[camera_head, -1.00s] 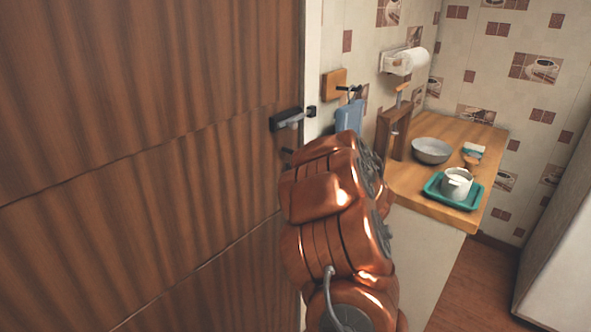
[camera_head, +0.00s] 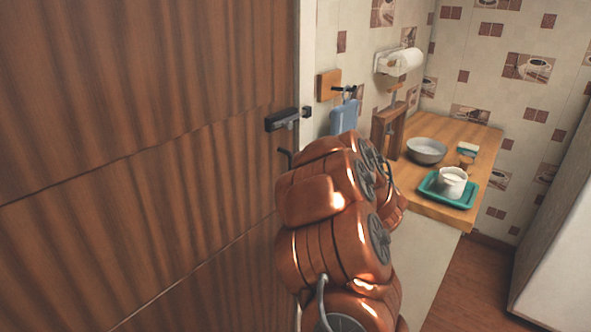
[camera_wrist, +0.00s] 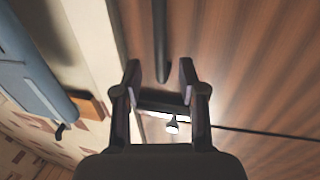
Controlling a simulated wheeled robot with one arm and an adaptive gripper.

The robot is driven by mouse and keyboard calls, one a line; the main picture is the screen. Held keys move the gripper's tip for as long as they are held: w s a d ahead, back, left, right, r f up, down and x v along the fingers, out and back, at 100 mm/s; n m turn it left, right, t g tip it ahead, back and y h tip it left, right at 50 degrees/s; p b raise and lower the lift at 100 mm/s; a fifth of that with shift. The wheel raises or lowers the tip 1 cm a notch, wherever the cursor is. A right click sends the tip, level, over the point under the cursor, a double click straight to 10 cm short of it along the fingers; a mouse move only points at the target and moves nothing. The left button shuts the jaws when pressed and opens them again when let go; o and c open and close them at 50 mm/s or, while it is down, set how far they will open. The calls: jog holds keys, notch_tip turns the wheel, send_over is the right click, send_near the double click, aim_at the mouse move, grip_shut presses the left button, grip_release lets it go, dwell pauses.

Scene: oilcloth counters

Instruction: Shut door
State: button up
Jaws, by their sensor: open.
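The brown wooden door (camera_head: 150,150) fills the left of the head view, its right edge close to the white frame (camera_head: 307,70). I cannot tell whether a narrow gap is left. A dark latch (camera_head: 283,120) sits near that edge, with a dark handle (camera_head: 285,156) partly showing below it. In the wrist view, my gripper (camera_wrist: 161,85) is open and empty, facing the door (camera_wrist: 240,60). The dark bar-shaped handle (camera_wrist: 160,40) shows just beyond the fingertips, and the latch (camera_wrist: 163,101) shows between the fingers. Contact is unclear. My arm hides the gripper in the head view.
A wooden counter (camera_head: 470,140) holds a grey bowl (camera_head: 426,151) and a teal tray (camera_head: 430,188) with a white mug (camera_head: 452,182). Open floor (camera_head: 465,270) lies at the lower right.

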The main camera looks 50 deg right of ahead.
jog(key=s+a, duration=0.1)
jog(key=s, duration=0.6)
jog(key=shift+s, duration=0.4)
jog(key=shift+a, duration=0.1)
jog(key=w+d+r+m+g+h, duration=0.1)
jog(key=w+r+g+h, duration=0.2)
jog(key=w+g+h, duration=0.25)
jog(key=s+a+f+m+g+y, duration=0.15)
jog(key=s+a+f+g, duration=0.3)
jog(key=a, duration=0.85)
jog(key=s+a+f+n+g+y, duration=0.1)
jog(key=s+a+f+g+y, duration=0.35)
jog(key=a, duration=0.75)
jog(key=s+a+n+g+y, duration=0.2)
jog(key=s+a+g, duration=0.3)
jog(key=s+a, duration=1.1)
jog(key=shift+s+a+r+n, duration=0.25)
jog(key=shift+a+r+n, duration=0.1)
jog(key=shift+n, duration=0.3)
